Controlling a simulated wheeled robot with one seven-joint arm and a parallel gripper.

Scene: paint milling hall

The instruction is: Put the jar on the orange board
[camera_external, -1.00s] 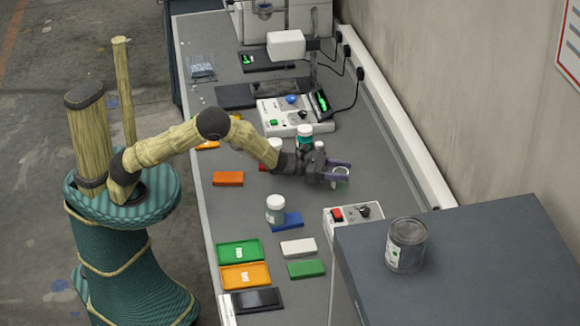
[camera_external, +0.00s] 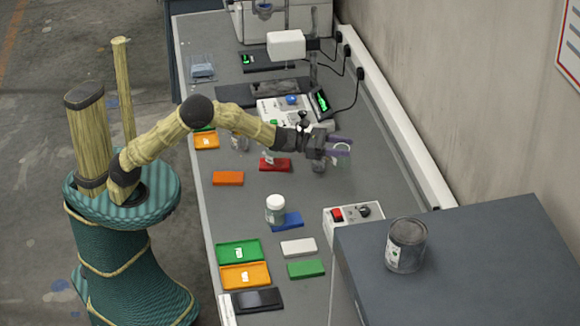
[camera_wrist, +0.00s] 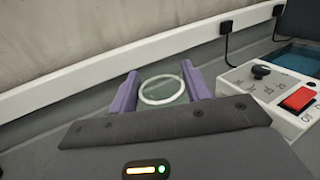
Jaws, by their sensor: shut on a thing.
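My gripper (camera_external: 340,146) has its purple fingers around a clear glass jar (camera_external: 342,158) with a pale rim, over the right half of the bench. In the wrist view the jar's round rim (camera_wrist: 161,90) sits between both fingers (camera_wrist: 162,88), and its lower part is hidden by the gripper body. A plain orange board (camera_external: 228,178) lies bare near the bench's left edge, to the left of and below my gripper in the picture. Orange trays with white labels lie at the near end (camera_external: 245,276) and farther back (camera_external: 206,141).
A white-lidded jar (camera_external: 275,209) stands by a blue board (camera_external: 289,221). A red board (camera_external: 275,165) with a jar on it and a glass jar (camera_external: 239,141) lie left of my gripper. A switch box (camera_external: 353,214) and grey cabinet (camera_external: 470,260) stand at right.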

